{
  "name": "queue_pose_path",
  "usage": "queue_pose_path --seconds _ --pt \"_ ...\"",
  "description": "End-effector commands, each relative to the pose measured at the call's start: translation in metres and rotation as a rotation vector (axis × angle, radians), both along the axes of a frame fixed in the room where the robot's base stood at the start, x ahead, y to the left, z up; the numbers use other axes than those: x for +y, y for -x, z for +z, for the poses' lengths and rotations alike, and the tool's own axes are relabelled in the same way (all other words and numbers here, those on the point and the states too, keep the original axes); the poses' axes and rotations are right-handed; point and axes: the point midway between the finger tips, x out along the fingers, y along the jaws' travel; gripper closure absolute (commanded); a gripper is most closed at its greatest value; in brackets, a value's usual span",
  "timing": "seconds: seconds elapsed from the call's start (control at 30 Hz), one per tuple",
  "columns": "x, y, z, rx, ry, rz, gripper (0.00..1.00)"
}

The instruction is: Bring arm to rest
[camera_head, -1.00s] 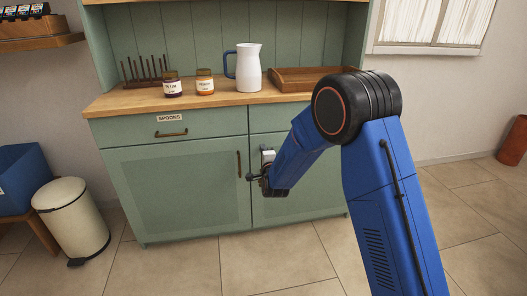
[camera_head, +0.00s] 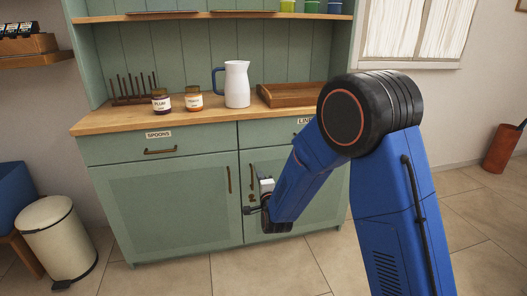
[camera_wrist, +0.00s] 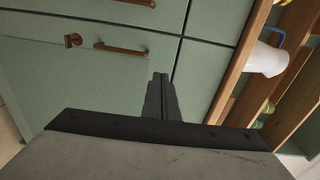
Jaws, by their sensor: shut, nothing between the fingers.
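My arm, blue with a black joint, reaches from the right side of the head view toward the front of the green cabinet (camera_head: 165,215). My gripper (camera_head: 250,210) is in front of the right-hand lower door, below the counter; whether it touches the door cannot be told. In the wrist view my gripper's fingers (camera_wrist: 159,78) are together with nothing between them. Beyond them are a brass door handle (camera_wrist: 120,49) and a small brass knob or latch (camera_wrist: 72,40).
The wooden counter holds a plum jar (camera_head: 161,101), a second jar (camera_head: 194,100), a white jug (camera_head: 237,85), a wooden tray (camera_head: 290,95) and a peg rack (camera_head: 133,92). A cream bin (camera_head: 60,240) stands at lower left. Tiled floor between bin and arm is clear.

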Motion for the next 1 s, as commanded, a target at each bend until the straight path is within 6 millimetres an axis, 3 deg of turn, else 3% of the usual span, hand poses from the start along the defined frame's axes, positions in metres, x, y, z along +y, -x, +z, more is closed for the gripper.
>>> queue_pose_path --seconds 0.17,0.47,0.77,1.0 --pt "-0.029 0.006 0.028 0.050 0.106 0.005 1.00" --pt "-0.086 0.038 0.066 0.162 0.345 0.054 1.00" --pt "-0.144 0.094 0.095 0.265 0.586 0.130 1.00" --pt "-0.190 0.153 0.110 0.345 0.778 0.210 1.00"
